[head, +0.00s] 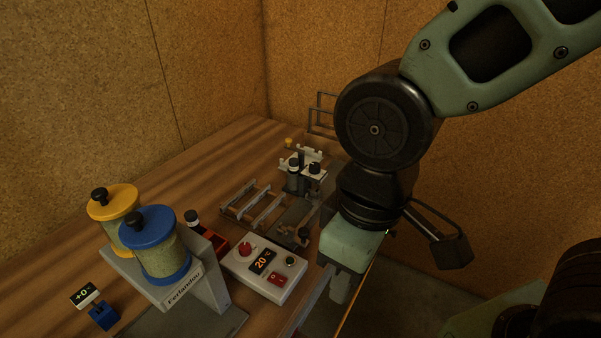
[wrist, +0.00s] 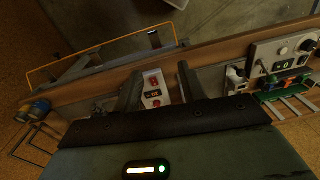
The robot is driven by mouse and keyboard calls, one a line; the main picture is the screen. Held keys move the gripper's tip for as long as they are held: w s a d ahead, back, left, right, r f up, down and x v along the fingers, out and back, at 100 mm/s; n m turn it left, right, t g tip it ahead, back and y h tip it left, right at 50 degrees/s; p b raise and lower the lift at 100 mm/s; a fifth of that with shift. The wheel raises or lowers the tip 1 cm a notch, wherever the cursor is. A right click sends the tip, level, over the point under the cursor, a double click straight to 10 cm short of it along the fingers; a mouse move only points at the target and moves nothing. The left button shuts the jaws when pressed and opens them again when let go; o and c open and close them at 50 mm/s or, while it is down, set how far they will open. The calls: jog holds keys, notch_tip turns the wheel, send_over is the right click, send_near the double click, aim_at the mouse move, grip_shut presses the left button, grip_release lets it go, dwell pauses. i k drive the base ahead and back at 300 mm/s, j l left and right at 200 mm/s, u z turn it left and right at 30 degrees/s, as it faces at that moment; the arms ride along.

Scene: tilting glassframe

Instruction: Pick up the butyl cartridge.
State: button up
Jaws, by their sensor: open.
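I cannot tell for sure which thing is the butyl cartridge. Candidates in the head view are two dark-capped upright cylinders, one at the left (head: 293,173) and one at the right (head: 314,174), by a pale rack, and another dark-capped piece (head: 192,218) at the red bin. My gripper (head: 341,289) hangs at the table's right edge, in front of and right of these. In the wrist view my gripper (wrist: 160,68) is open, its two dark fingers apart with nothing held between them. A white control box (wrist: 153,90) shows beyond the gap.
The control box (head: 264,270) with a red knob sits left of my gripper. Yellow (head: 114,212) and blue (head: 156,247) topped canisters stand on a grey stand (head: 205,293). Metal rails (head: 262,209) lie mid-table. The wooden table (head: 205,166) has bare room at the back left.

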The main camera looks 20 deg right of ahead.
aim_at(294, 163)
jog(key=i+l+u, duration=0.1)
jog(key=u, duration=0.35)
jog(key=l+u, duration=0.25)
jog(key=u, duration=0.15)
jog(key=l+u, duration=0.2)
jog(key=u, duration=0.25)
jog(key=l+u, duration=0.15)
jog(key=l, duration=0.6)
jog(key=l+u, duration=0.15)
jog(key=l, duration=0.55)
jog(key=k+l+u, duration=0.15)
jog(key=l, duration=0.55)
jog(key=i+l, duration=0.05)
